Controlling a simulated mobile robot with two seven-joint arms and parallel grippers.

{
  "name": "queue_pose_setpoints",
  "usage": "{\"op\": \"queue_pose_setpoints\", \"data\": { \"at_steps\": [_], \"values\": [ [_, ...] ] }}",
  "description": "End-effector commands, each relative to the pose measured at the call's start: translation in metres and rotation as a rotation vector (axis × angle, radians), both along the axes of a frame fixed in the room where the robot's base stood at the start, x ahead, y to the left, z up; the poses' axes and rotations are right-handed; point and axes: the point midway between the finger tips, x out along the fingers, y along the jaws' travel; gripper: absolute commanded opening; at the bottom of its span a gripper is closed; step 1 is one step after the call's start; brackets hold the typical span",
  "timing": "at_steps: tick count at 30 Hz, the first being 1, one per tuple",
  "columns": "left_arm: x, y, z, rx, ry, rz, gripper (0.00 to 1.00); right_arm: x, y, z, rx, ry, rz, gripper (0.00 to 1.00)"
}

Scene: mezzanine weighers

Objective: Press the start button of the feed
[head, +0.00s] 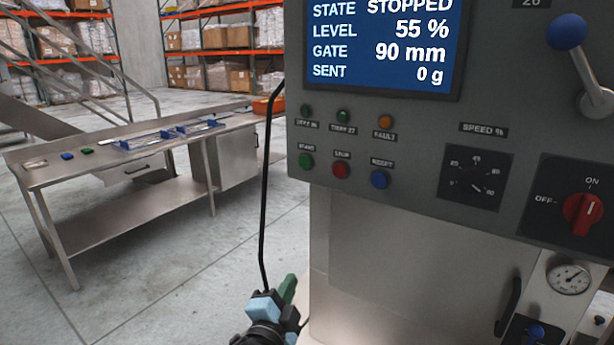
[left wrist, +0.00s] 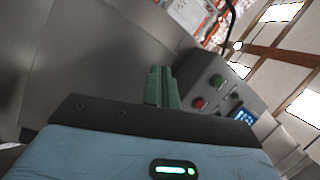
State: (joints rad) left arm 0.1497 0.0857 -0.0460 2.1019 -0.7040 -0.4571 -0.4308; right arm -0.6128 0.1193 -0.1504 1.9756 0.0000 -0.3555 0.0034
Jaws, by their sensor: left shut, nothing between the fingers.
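The green start button (head: 306,161) is at the left end of the lower button row on the grey control panel (head: 400,140). The red stop button (head: 341,170) and the blue reset button (head: 380,179) are to its right. The screen (head: 380,40) reads STOPPED, 55 %, 90 mm and 0 g. My left gripper (head: 287,287) is below the panel's lower left corner, apart from the buttons. Its green fingers (left wrist: 162,88) are shut and empty in the left wrist view, where the panel (left wrist: 228,92) shows tilted beyond them. My right gripper is not in view.
Two green lamps and an orange lamp (head: 386,121) sit above the buttons. A speed dial (head: 476,178), a red on/off switch (head: 582,213) and a blue-knobbed lever (head: 567,31) are to the right. A black cable (head: 266,190) hangs left of the panel. A steel bench (head: 120,215) stands further left.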

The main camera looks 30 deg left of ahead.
Motion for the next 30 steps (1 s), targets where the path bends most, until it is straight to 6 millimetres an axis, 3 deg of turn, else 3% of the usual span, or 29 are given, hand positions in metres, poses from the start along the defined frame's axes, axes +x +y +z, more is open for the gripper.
{"op": "queue_pose_setpoints", "data": {
  "at_steps": [1, 6, 9, 12, 18, 30],
  "values": [
    [0.010, 0.007, 0.028, 0.067, -0.056, 0.039, 0.00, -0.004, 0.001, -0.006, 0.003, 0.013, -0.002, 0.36],
    [0.022, 0.028, 0.117, 0.276, -0.207, 0.189, 0.00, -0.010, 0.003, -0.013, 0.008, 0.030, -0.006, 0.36],
    [0.020, 0.038, 0.157, 0.360, -0.269, 0.274, 0.00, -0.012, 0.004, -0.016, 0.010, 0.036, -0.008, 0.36],
    [0.016, 0.044, 0.184, 0.416, -0.308, 0.337, 0.00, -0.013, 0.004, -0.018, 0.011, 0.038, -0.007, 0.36],
    [0.012, 0.048, 0.205, 0.456, -0.337, 0.386, 0.00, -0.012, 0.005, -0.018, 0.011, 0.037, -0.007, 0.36],
    [0.015, 0.048, 0.204, 0.454, -0.337, 0.385, 0.00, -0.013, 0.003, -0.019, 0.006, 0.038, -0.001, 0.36]
  ]
}}
